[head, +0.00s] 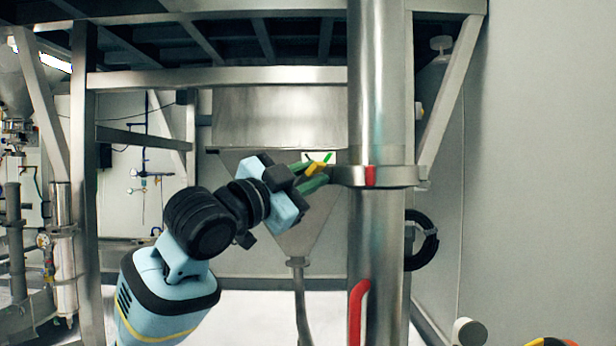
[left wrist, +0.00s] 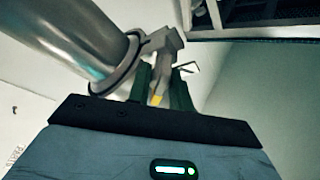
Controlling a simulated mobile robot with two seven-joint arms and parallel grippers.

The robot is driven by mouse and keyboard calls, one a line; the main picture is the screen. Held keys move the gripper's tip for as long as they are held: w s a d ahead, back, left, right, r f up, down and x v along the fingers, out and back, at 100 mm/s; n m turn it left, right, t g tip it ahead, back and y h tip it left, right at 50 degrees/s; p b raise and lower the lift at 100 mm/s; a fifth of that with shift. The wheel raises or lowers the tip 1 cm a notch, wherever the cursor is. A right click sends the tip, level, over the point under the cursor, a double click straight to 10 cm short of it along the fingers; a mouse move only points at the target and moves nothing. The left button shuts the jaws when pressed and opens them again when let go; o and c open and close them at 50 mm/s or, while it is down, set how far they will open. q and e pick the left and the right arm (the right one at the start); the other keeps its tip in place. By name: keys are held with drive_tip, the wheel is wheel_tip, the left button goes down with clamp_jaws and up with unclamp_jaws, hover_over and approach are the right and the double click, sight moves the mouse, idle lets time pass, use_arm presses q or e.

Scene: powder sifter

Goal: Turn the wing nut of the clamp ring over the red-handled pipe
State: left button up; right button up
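The clamp ring (head: 400,176) is a metal band with a red mark, around the upright steel pipe (head: 378,95). Lower on this pipe is a red handle (head: 358,305). The yellow wing nut (head: 316,169) is at the ring's left end. My left gripper (head: 313,175) reaches it from the lower left, with green fingers on either side of the nut. In the left wrist view, the yellow nut (left wrist: 156,100) lies between the fingers (left wrist: 161,88), in front of the ring's grey lug. I cannot tell whether both fingers press on it.
A steel hopper (head: 275,120) stands behind my left gripper, under a metal frame (head: 215,77). A black coil (head: 421,240) hangs right of the pipe. More pipework (head: 60,260) stands at the far left. The grey wall at right leaves free room.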

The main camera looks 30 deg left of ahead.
use_arm(q)
clamp_jaws()
drive_tip(key=shift+n, duration=0.5)
drive_tip(key=n+y, duration=0.1)
drive_tip(key=n, duration=0.1)
drive_tip(key=n+t+y, duration=0.1)
drive_tip(key=n, duration=0.2)
drive_tip(key=shift+t+y, duration=0.3)
drive_tip(key=n+y, duration=0.1)
drive_tip(key=n, duration=0.1)
drive_tip(key=n+y, duration=0.1)
drive_tip(key=n, duration=0.2)
drive_tip(key=shift+n+t+y, duration=0.3)
drive_tip(key=shift+y, duration=0.1)
drive_tip(key=n+y, duration=0.2)
drive_tip(key=n, duration=0.2)
drive_tip(key=n+y, duration=0.2)
drive_tip(key=n, duration=0.2)
drive_tip(key=shift+g, duration=0.4)
drive_tip(key=shift+n+g+y, duration=0.35)
drive_tip(key=shift+n+y, duration=0.2)
drive_tip(key=shift+n, duration=0.7)
drive_tip(key=shift+n+g+y, duration=0.35)
drive_tip(key=shift+n+y, duration=0.2)
drive_tip(key=shift+n, duration=0.7)
